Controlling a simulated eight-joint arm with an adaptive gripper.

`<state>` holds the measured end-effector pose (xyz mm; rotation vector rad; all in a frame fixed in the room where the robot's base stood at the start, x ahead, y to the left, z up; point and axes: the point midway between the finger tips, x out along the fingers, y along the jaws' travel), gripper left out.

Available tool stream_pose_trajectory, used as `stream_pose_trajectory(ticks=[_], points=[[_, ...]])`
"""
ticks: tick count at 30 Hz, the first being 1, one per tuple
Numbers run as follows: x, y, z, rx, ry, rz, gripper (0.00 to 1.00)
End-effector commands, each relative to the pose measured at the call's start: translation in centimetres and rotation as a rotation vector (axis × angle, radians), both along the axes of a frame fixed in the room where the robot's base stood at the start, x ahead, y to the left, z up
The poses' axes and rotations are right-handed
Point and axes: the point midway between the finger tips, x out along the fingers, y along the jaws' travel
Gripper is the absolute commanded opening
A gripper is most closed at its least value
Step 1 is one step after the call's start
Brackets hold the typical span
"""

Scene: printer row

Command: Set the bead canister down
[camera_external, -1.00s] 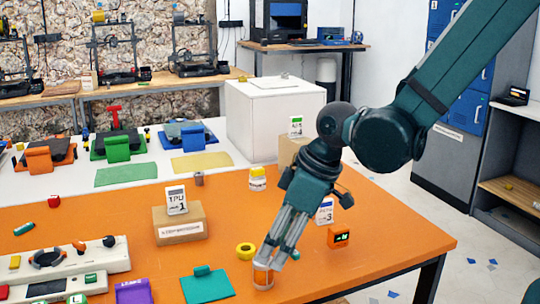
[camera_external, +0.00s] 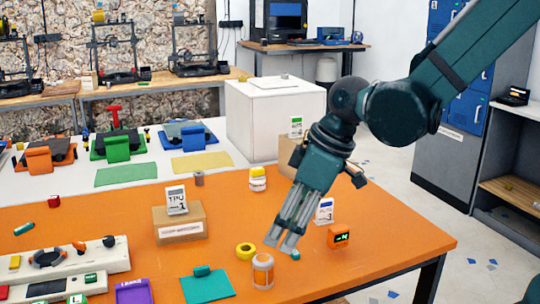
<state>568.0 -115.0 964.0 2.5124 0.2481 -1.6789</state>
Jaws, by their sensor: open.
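The bead canister (camera_external: 262,271), a small clear jar with orange contents and a pale label, stands upright on the orange table (camera_external: 380,226) near the front edge. My gripper (camera_external: 283,246) is above it and slightly to its right, fingers pointing down and left. The fingers are apart and empty, and the canister appears clear of them.
A yellow ring (camera_external: 245,251) lies just behind the canister, and a teal mat (camera_external: 207,286) lies to its left. A small orange display box (camera_external: 339,236) stands to the right. A cardboard box (camera_external: 180,222) and a yellow-and-white jar (camera_external: 257,179) stand farther back.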

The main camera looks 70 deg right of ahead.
Motion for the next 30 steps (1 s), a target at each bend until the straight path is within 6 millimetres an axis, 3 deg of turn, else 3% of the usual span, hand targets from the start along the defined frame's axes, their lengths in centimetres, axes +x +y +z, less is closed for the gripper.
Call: stream_pose_trajectory(ticks=[17, 30], points=[[-0.1, 0.3, 0.5, -0.002, -0.003, -0.004, 0.43], [-2.2, 3.3, 5.1, -0.012, -0.041, -0.051, 0.43]])
